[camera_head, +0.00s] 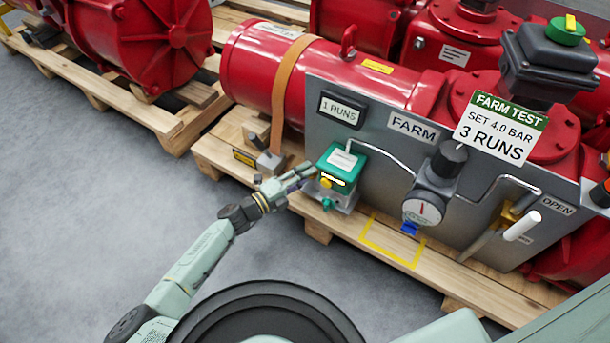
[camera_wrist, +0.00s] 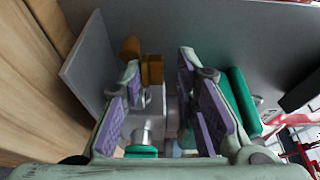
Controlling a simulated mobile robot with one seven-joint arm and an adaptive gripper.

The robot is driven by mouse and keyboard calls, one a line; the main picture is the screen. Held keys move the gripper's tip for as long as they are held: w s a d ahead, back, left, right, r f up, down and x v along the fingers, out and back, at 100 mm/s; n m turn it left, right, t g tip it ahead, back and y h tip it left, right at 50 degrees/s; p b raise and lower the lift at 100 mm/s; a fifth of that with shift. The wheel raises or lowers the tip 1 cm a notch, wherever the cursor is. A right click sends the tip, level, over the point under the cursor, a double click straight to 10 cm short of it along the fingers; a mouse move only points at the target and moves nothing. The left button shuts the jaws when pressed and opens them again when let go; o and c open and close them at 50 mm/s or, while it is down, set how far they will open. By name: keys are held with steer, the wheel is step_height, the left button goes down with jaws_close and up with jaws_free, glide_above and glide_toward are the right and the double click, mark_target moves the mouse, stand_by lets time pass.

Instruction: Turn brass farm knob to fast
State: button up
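In the wrist view a brass knob (camera_wrist: 152,70) sits between the tips of my gripper's fingers, nearer the left tip. I cannot tell whether they touch. My gripper (camera_wrist: 159,66) is open, with purple pads on both fingers and a grey fitting between them. In the head view my gripper (camera_head: 303,176) reaches the left side of the green-topped unit (camera_head: 343,160) on the FARM panel. A yellow part (camera_head: 326,183) shows on that unit's front; the brass knob cannot be clearly made out there. No "fast" marking is readable.
The grey panel (camera_head: 385,165) carries a gauge (camera_head: 423,211) and a white-handled valve (camera_head: 522,226) to the right. A sign (camera_head: 500,128) reads FARM TEST, SET 4.0 BAR, 3 RUNS. A counter (camera_head: 342,109) reads 1 RUNS. The floor (camera_head: 70,190) at left is clear.

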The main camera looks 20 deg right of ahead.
steer(key=shift+o, duration=0.4)
steer(key=shift+f, duration=0.15)
steer(key=shift+a, duration=0.15)
steer(key=v, duration=1.1)
steer(key=shift+s+a, duration=0.15)
steer(key=shift+a, duration=0.2)
